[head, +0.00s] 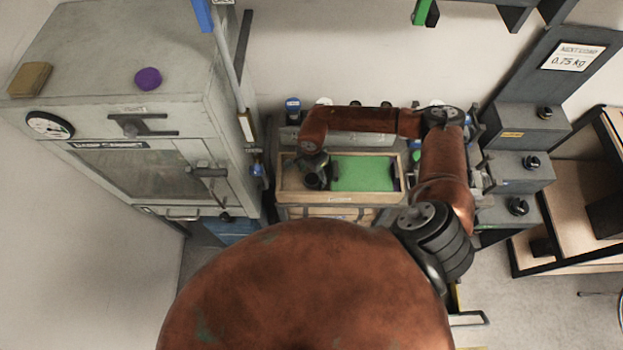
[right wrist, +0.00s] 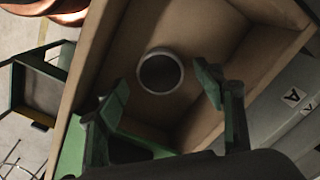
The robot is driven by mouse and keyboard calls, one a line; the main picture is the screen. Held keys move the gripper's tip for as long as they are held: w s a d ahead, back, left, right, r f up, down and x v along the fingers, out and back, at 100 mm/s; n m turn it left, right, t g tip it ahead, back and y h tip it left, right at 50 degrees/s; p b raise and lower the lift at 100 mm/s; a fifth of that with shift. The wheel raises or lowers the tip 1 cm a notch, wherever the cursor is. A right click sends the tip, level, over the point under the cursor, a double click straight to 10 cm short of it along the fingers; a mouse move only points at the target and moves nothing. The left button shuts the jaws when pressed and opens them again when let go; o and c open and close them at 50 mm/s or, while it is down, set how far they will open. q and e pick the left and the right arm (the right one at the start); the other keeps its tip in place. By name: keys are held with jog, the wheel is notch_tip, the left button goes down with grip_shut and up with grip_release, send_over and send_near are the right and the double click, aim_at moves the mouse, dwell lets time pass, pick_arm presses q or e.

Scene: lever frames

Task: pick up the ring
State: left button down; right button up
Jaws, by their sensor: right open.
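A grey ring (right wrist: 180,74) with a dark centre lies on the floor of a wooden tray (right wrist: 80,75), in the right wrist view. My right gripper (right wrist: 160,98) is open, with its two green fingers apart on either side of the ring in the picture. Nothing is between the fingers, and I cannot tell the gap to the ring. In the head view, my right gripper (head: 316,176) is over the left part of the tray (head: 340,198) and hides the ring. My left gripper is not in view.
A green surface (head: 362,173) fills the tray's right part. The tray's raised walls stand close around the gripper. A grey cabinet (head: 120,60) with a purple disc (head: 148,78) on top is at left. Dark grey boxes (head: 520,165) stand at right.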

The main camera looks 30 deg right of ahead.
jog(key=shift+f, duration=0.7)
jog(key=shift+c, duration=0.5)
jog(key=shift+w, duration=0.1)
jog(key=c, duration=1.3)
